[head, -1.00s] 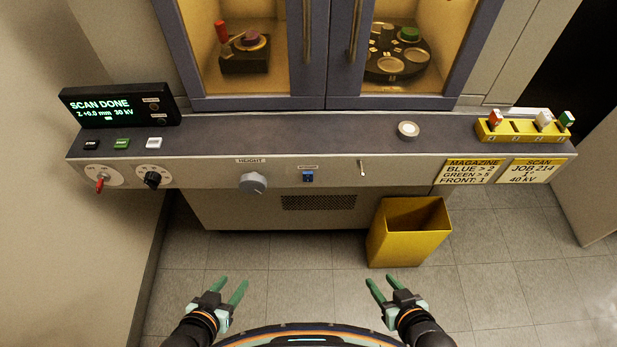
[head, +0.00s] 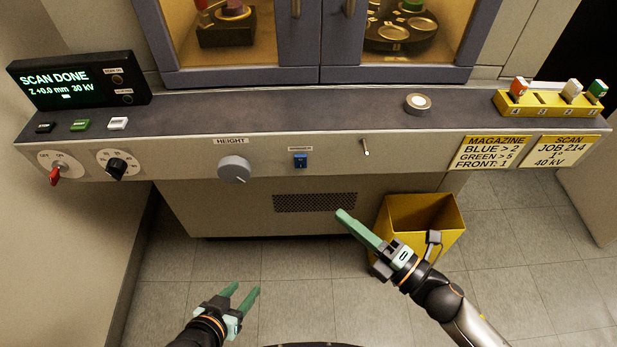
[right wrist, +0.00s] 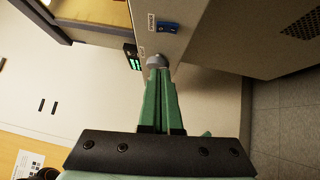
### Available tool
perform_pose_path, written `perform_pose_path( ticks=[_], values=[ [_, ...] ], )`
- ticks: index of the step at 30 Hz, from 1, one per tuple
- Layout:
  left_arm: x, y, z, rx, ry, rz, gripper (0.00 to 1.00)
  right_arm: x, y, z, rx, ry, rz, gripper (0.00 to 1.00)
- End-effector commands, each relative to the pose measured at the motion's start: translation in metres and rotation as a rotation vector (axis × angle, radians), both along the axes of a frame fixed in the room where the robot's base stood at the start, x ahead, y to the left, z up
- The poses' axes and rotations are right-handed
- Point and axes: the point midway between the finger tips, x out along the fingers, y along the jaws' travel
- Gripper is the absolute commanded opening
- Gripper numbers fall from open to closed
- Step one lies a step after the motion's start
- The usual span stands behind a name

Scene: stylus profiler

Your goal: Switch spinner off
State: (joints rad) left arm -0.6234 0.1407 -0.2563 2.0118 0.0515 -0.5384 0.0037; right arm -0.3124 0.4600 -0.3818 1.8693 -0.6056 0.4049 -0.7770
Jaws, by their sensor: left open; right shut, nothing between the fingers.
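The blue rocker switch (head: 300,160) is on the front face of the console, right of the large grey height knob (head: 235,169). Its small label is hard to read. It also shows in the right wrist view (right wrist: 168,28), near the top. My right gripper (head: 346,216) is shut and empty, in front of the console, lower and to the right of the switch and apart from it. In the right wrist view its fingers (right wrist: 160,75) overlap the grey knob. My left gripper (head: 244,291) is open and empty, low over the floor.
A red-handled switch (head: 55,175) and a black dial (head: 117,167) are at the left; a small metal toggle (head: 365,147) is right of the blue switch. A yellow bin (head: 440,215) stands behind my right gripper.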

Motion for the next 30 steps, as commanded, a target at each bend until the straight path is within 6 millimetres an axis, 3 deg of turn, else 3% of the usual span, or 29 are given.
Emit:
perform_pose_path(
  ticks=[14,28,30],
  values=[
    [0.001,0.000,0.002,0.000,-0.006,-0.002,0.50,0.006,0.007,0.002,-0.001,-0.005,0.003,0.00],
    [-0.003,0.002,0.002,0.002,0.001,0.004,0.50,0.069,0.070,0.011,0.000,-0.007,0.003,0.00],
    [-0.004,0.003,0.001,0.003,0.003,0.004,0.50,0.080,0.072,0.011,-0.004,-0.007,0.001,0.00]
  ],
)
